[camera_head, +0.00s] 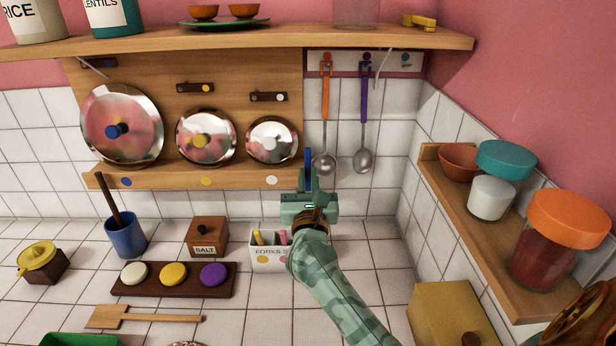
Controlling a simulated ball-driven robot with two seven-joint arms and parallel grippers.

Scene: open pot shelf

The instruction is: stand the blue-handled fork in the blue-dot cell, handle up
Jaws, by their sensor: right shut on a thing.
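A white box (258,266) marked FORKS stands on the tiled counter, with a yellow handle (258,238) and a pink handle (283,237) upright in it. Yellow and pink dots show on its front; its right part is hidden behind my right arm, and I cannot see a blue dot. My right gripper (308,187) is above and behind the box's right end, shut on the blue-handled fork (308,160). The blue handle points up; the fork's lower part is hidden by the gripper. My left gripper is not in view.
A salt box (207,237), a blue cup (125,236) and a dark board (153,287) with coloured discs stand to the left. Two ladles (324,163) (363,160) hang behind the gripper. A side shelf (450,192) with jars is at right.

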